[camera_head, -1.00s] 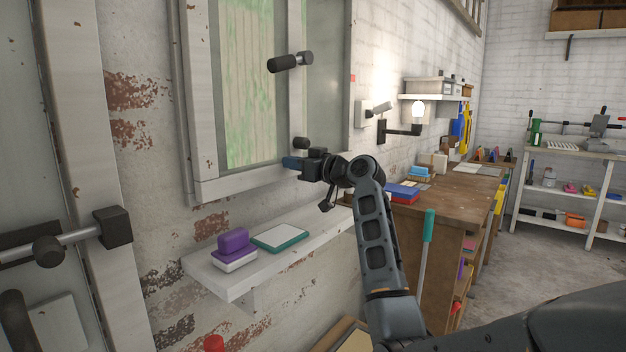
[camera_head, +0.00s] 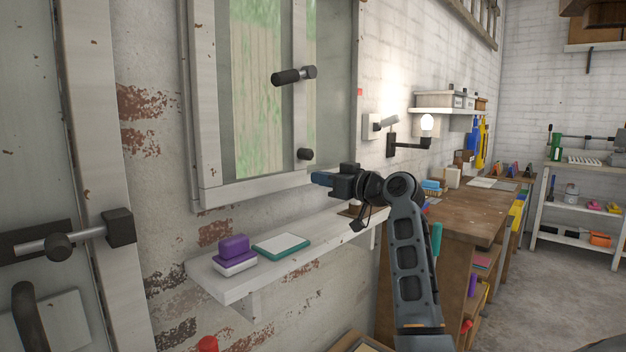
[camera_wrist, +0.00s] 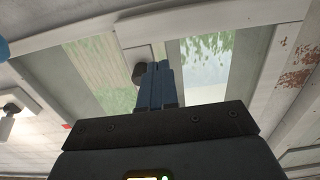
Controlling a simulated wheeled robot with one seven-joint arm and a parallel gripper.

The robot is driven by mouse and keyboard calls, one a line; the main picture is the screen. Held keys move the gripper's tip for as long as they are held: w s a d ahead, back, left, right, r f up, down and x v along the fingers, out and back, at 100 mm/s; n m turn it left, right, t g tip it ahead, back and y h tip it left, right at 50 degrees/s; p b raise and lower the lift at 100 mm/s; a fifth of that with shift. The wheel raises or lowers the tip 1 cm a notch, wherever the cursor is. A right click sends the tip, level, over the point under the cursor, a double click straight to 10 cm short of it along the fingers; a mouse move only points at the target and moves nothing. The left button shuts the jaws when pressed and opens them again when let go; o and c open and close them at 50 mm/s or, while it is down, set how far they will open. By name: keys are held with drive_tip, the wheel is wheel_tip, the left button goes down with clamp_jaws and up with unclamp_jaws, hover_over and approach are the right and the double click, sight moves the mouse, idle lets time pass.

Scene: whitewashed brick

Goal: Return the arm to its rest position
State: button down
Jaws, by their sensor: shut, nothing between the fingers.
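My gripper (camera_head: 318,177) is raised in front of the wall, near the lower right corner of the window, above the right part of the white shelf. Its blue fingers are together with nothing between them. In the wrist view, the closed fingers (camera_wrist: 158,84) point toward the window (camera_wrist: 205,65). A dark knob (camera_wrist: 138,74) of the window shows just beside them. My arm rises from the lower right, with its elbow bent. Whether the fingers touch the window frame cannot be told, but they appear apart from it.
The white shelf (camera_head: 240,288) holds a purple and white block (camera_head: 234,247) and a teal-edged white tablet-like thing (camera_head: 281,245). The window (camera_head: 262,100) has a dark handle (camera_head: 293,75). A wooden workbench (camera_head: 465,215) stands at right. A wall lamp (camera_head: 427,123) glows. Floor at right is clear.

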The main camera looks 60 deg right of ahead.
drive_tip(key=shift+v, duration=2.6)
drive_tip(key=a+f+m+g+h, duration=0.1)
drive_tip(key=a+f, duration=0.7)
drive_tip(key=f, duration=0.3)
drive_tip(key=a+f+m+g, duration=0.1)
drive_tip(key=a+f+m, duration=0.1)
drive_tip(key=a+f, duration=0.75)
drive_tip(key=s+a+f+g, duration=0.1)
drive_tip(key=s+a+f, duration=0.3)
drive_tip(key=a, duration=0.2)
drive_tip(key=s+a+f, duration=0.5)
drive_tip(key=a, duration=0.2)
drive_tip(key=s+a+r+n+y, duration=0.2)
drive_tip(key=s+a, duration=0.5)
drive_tip(key=s, duration=0.3)
drive_tip(key=s+a+r+n+y, duration=0.3)
drive_tip(key=s+a, duration=0.4)
drive_tip(key=s, duration=0.3)
drive_tip(key=shift+s+a+r+n+p, duration=0.2)
drive_tip(key=shift+s+a+n+p, duration=0.1)
drive_tip(key=shift+s+p, duration=0.1)
drive_tip(key=shift+w, duration=0.1)
